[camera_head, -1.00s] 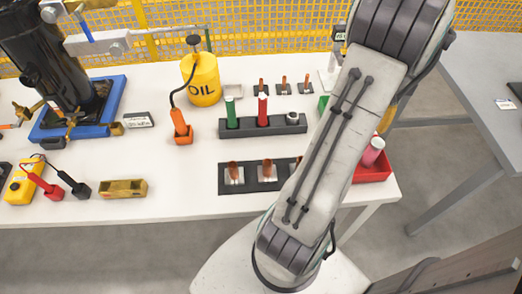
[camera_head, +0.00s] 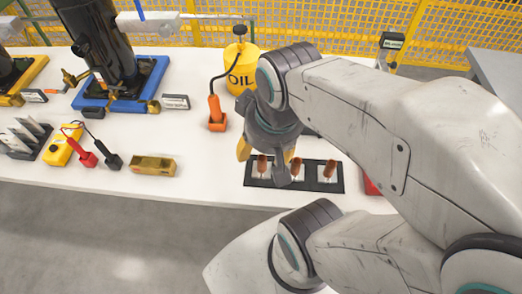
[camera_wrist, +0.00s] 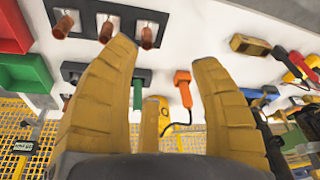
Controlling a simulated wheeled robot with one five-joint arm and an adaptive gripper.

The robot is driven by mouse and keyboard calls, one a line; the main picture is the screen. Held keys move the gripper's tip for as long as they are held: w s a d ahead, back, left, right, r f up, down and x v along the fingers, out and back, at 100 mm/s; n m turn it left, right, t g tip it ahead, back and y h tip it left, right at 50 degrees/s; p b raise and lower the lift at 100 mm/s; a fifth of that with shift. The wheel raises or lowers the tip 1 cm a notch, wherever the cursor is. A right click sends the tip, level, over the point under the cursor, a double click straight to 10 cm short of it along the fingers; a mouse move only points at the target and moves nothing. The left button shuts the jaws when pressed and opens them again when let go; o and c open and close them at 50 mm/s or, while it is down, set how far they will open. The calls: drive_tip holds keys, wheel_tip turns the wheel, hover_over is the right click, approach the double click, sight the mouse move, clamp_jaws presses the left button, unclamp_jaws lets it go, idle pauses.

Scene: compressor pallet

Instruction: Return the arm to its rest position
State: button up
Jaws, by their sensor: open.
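My arm (camera_head: 375,115) reaches in from the right in the head view and bends down over the white table. My gripper (camera_head: 267,152) hangs in front of the yellow oil can, over or just behind a black tray. Its yellow fingers are spread with nothing between them. The wrist view shows the same open gripper (camera_wrist: 163,65) with fingers apart. The black tray (camera_head: 311,188) holds copper-coloured pieces on pale squares; it also shows in the wrist view (camera_wrist: 87,14). I cannot tell the gap between fingers and tray.
The oil can (camera_head: 241,70) and an orange-handled tool (camera_head: 215,112) stand beside my gripper. A compressor on a blue base (camera_head: 147,92) is at the left. A brass block (camera_head: 153,166) and yellow meter (camera_head: 60,150) lie near the front edge. A yellow mesh fence (camera_head: 290,25) runs behind.

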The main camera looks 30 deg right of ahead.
drive_tip(key=shift+s+a+f+n, duration=0.1)
drive_tip(key=shift+s+a+n, duration=0.4)
drive_tip(key=shift+n, duration=0.3)
drive_tip(key=shift+w, duration=0.1)
